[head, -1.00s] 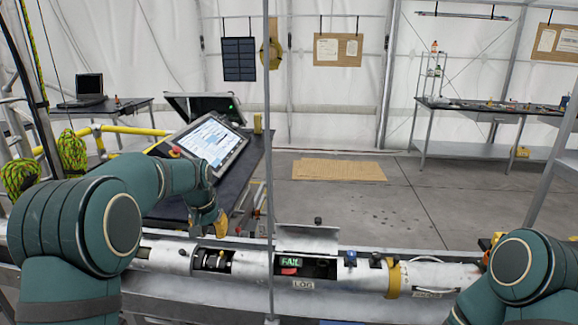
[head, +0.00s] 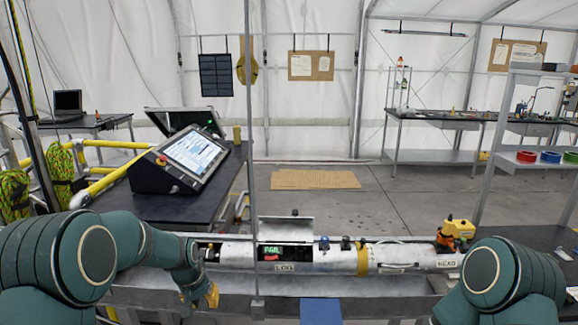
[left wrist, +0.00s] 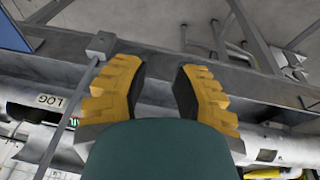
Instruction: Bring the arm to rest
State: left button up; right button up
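My left arm comes in from the left in the head view, bent. Its yellow-tipped left gripper (head: 211,296) hangs low in front of the white tube, over the grey frame. In the left wrist view the two yellow fingers (left wrist: 160,95) stand apart with nothing between them. My right arm (head: 495,275) shows at the lower right of the head view; its gripper is out of view. The white tube (head: 340,258) lies lengthwise on the frame. Its open hatch shows a green FAIL display (head: 272,250) and a red part below it.
A black bench (head: 190,205) at the left carries a tablet console (head: 193,152). A yellow device (head: 457,230) sits near the tube's right end. A thin upright post (head: 250,120) crosses the view before the tube. A shelf at the right holds coloured rings (head: 549,157).

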pick_arm(q)
jog(key=s+d+f+n+h, duration=0.1)
jog(key=s+d+f, duration=0.3)
jog(key=s+f, duration=0.35)
jog(key=s+d+f+h, duration=0.1)
jog(key=s+d+f, duration=0.3)
jog(key=s+f, duration=0.35)
jog(key=s+d+f+n+h, duration=0.1)
jog(key=s+d, duration=0.3)
jog(key=s, duration=0.8)
jog(key=shift+s+d+f+g, duration=0.15)
jog(key=shift+s+f+g, duration=0.15)
jog(key=shift+f, duration=0.3)
